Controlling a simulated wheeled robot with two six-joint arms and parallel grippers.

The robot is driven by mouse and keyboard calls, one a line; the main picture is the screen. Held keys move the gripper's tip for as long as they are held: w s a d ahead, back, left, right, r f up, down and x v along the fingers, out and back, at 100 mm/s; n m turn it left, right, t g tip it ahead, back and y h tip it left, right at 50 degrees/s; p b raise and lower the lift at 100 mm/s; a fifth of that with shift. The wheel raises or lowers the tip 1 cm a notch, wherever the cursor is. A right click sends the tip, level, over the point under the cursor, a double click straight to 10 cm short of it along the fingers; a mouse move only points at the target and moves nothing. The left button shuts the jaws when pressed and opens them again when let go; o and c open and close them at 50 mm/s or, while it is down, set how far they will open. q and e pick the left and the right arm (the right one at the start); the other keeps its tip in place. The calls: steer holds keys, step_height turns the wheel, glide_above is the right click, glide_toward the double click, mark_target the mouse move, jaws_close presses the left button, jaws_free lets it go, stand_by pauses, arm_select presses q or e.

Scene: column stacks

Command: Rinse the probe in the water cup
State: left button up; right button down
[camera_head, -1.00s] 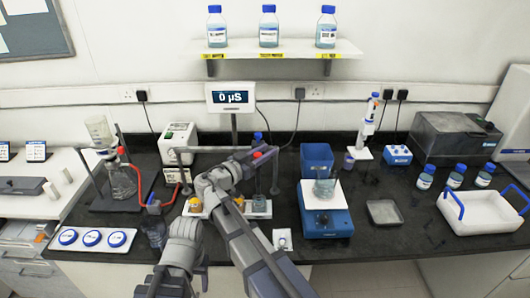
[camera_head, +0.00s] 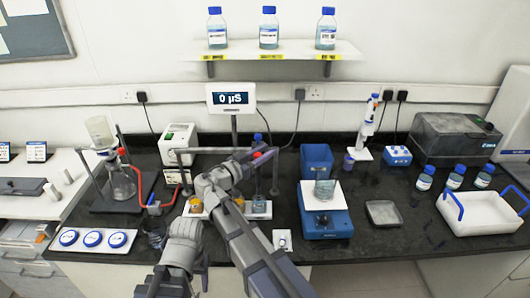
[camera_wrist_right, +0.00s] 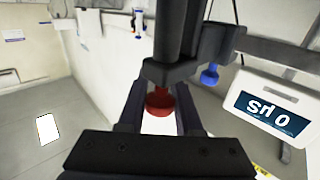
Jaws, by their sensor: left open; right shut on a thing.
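The probe (camera_head: 257,155) shows a red top at my right gripper (camera_head: 254,158). In the right wrist view its red part (camera_wrist_right: 158,100) sits between the two fingers of my right gripper (camera_wrist_right: 160,112), which is shut on it. The probe's lower end is hard to make out. Small cups stand on a white tray below, one with bluish contents (camera_head: 259,204) under the probe, others with orange contents (camera_head: 239,201). I cannot tell which is the water cup. My left gripper (camera_head: 160,284) is open and empty at the lower front edge.
A meter reading 0 µS (camera_head: 231,98) stands behind the tray. A blue stirrer (camera_head: 326,222) with a beaker (camera_head: 324,189) is to the right. A glass beaker (camera_head: 154,232) and a flask stand (camera_head: 112,203) are to the left. My right arm partly hides the tray.

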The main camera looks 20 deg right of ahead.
step_height(320, 180, up, 3)
steer(key=shift+f+p, duration=0.1)
steer(key=shift+p, duration=0.95)
steer(key=c, duration=0.6)
jaws_free()
steer(key=shift+s, duration=0.1)
